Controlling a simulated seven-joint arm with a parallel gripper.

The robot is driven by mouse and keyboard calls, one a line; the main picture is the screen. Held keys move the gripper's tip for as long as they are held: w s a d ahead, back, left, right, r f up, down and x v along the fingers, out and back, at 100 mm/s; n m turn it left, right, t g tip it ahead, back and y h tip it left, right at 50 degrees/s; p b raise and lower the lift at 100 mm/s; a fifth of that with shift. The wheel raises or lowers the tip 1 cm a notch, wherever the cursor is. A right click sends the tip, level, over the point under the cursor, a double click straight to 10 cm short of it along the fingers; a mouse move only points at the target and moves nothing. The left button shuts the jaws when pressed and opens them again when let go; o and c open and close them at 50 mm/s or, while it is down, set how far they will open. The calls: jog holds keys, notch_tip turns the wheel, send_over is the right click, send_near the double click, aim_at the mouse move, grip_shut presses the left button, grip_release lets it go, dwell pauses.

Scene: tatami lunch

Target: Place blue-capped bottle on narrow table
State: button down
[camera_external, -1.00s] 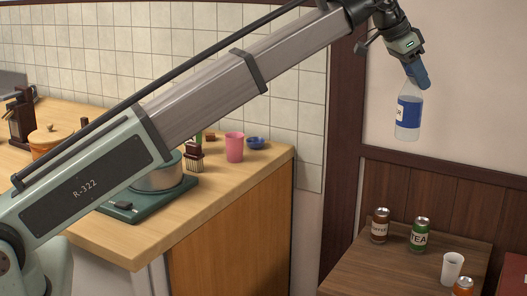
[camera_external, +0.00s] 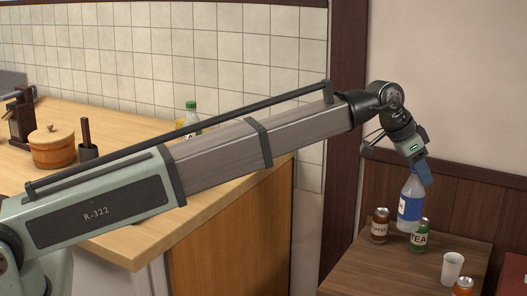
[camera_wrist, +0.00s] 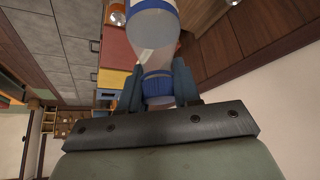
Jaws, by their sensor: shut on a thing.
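The blue-capped bottle (camera_external: 411,206) is clear with a blue and white label. It hangs upright from my gripper (camera_external: 424,176), above the narrow dark wood table (camera_external: 400,272). In the wrist view the blue cap (camera_wrist: 157,86) sits between the two fingers of my gripper (camera_wrist: 157,92), which are shut on the bottle's top end.
The front left of the table is clear. A wooden counter (camera_external: 235,190) stands at left.

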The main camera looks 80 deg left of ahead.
notch_tip(320, 180, down, 21)
jog(key=shift+r, duration=0.2)
dwell(0.5)
jog(key=c, duration=0.8)
grip_release()
jog(key=shift+f, duration=0.1)
jog(key=v, duration=1.2)
